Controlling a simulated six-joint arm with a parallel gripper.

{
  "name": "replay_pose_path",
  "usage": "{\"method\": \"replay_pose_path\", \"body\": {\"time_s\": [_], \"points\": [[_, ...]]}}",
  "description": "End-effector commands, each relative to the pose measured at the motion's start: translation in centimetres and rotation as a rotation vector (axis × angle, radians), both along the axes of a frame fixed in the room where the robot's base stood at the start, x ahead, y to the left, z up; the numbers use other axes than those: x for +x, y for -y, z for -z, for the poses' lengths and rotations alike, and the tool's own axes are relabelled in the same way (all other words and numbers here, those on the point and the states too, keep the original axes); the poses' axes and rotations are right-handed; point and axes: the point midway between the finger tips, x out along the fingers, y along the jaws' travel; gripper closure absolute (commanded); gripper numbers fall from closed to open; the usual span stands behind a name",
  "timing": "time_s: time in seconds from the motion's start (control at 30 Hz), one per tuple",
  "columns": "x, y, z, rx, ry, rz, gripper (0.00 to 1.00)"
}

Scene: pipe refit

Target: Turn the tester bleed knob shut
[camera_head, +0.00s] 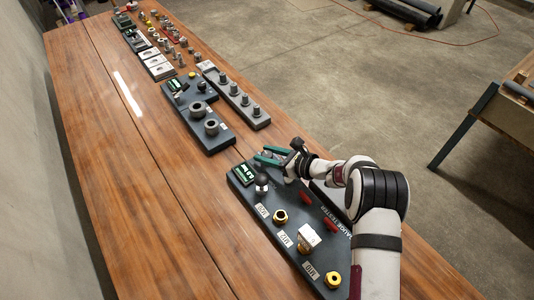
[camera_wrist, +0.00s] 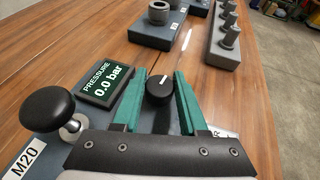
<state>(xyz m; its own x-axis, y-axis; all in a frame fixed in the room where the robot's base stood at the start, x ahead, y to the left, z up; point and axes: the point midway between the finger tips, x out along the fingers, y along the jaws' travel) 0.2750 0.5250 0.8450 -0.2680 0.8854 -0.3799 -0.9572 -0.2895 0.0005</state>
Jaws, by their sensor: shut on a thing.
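The gauge tester (camera_head: 285,222) is a dark slab on the wooden bench. Its bleed knob (camera_wrist: 160,91) is a small black round knob with a white mark on top, between the two green fingers in the wrist view. My gripper (camera_wrist: 161,82) is shut on this knob, one finger on each side. In the head view my gripper (camera_head: 268,156) is over the tester's far end, where I cannot make out the knob. The pressure display (camera_wrist: 104,84) beside it reads 0.0 bar. It also shows in the head view (camera_head: 243,173).
A black ball-shaped handle (camera_wrist: 47,109) stands close left of my gripper. Brass fittings (camera_head: 281,216) and red parts (camera_head: 307,198) sit on the tester. A dark block with rings (camera_head: 203,125) and a grey rack of pegs (camera_head: 236,95) stand beyond. The bench's left side is clear.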

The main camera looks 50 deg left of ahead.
Motion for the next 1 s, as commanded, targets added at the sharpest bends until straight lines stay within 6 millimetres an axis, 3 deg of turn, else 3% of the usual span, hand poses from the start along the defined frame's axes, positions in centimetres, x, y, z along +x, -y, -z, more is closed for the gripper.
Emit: {"method": "replay_pose_path", "body": {"time_s": [0.3,0.67,0.7,0.83,1.0], "points": [[-0.20,-0.11,-0.15,0.000,0.000,0.267,1.00],[-0.13,-0.05,-0.10,-0.002,0.002,0.295,1.00],[-0.13,-0.05,-0.10,-0.001,0.001,0.295,0.53],[-0.08,-0.02,-0.07,-0.002,0.001,0.296,0.29],[-0.03,0.00,-0.04,-0.003,0.001,0.296,0.28]]}}
